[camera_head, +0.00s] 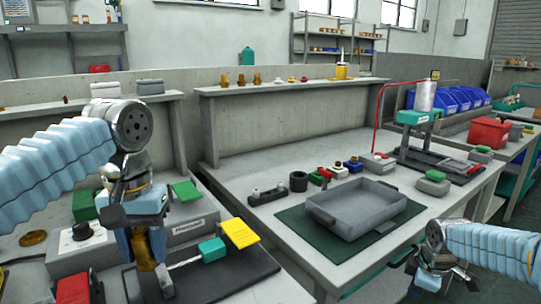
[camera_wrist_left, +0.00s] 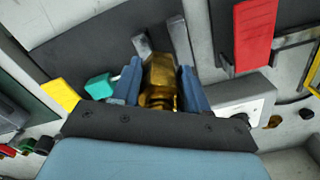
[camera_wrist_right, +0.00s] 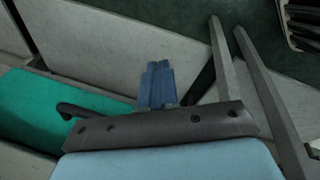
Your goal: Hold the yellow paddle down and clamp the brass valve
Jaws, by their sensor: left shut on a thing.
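The yellow paddle (camera_head: 240,233) sticks out at the right of a dark fixture plate (camera_head: 225,280), on a bar with a teal block (camera_head: 212,249); it also shows at the left of the left wrist view (camera_wrist_left: 60,95). My left gripper (camera_head: 148,258) points down over the fixture, shut on the brass valve (camera_wrist_left: 160,75). Two grey jaws (camera_wrist_left: 180,42) stand close beside the valve; I cannot tell whether they touch it. My right gripper (camera_wrist_right: 157,84) has its blue fingers together and empty. In the head view it is at the lower right, beyond the table's front edge, away from the paddle.
A grey tray (camera_head: 322,207) lies on a green mat on the middle table. A labelled grey box (camera_head: 190,228) and a red block (camera_head: 73,289) stand near my left gripper. Several brass parts (camera_head: 241,79) line the back shelf. A gap separates the tables.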

